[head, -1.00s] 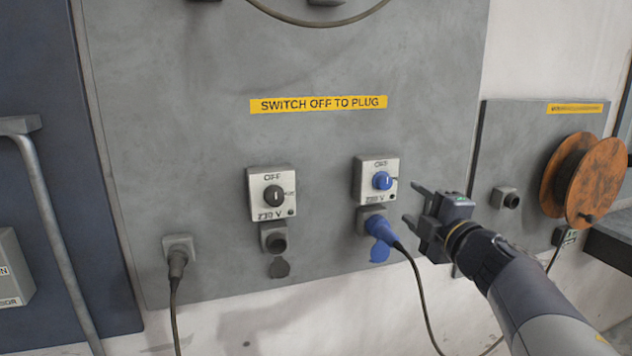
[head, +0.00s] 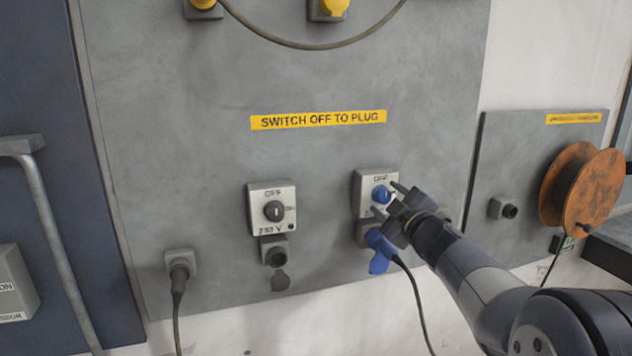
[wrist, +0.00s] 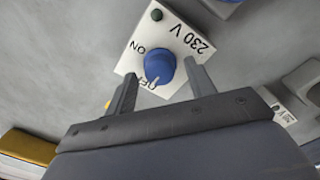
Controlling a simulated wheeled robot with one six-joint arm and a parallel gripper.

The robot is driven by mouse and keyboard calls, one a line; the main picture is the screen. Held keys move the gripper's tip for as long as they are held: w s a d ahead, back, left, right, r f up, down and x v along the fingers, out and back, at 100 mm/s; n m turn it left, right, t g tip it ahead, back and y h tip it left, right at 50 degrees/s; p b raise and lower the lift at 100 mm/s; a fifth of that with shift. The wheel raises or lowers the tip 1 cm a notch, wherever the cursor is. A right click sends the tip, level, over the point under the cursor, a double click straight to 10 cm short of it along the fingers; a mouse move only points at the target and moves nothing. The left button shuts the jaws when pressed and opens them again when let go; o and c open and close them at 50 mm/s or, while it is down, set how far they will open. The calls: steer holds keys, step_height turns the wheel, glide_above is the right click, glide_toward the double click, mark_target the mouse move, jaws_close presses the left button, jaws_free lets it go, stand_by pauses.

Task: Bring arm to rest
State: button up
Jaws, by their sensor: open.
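My gripper (head: 387,200) is in front of the right-hand 230 V switch box (head: 363,184), its two fingers spread and nothing held. My gripper hides part of the box's lower right and the socket below, where a blue plug (head: 378,240) with a hanging cable sits.
A grey plug (head: 179,270) is at lower left. A brown cable reel (head: 590,190) is on the right. Yellow connectors (head: 334,8) join a looped cable above.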

steer(key=m+p, duration=0.3)
steer(key=m, duration=0.3)
steer(key=shift+r+m+p, duration=0.15)
steer(key=shift+m+p, duration=0.15)
steer(key=m+p, duration=0.1)
steer(key=m, duration=0.2)
steer(key=shift+p, duration=0.4)
steer(key=shift+m+p, duration=0.65)
steer(key=shift+m, duration=0.55)
steer(key=shift+d, duration=0.1)
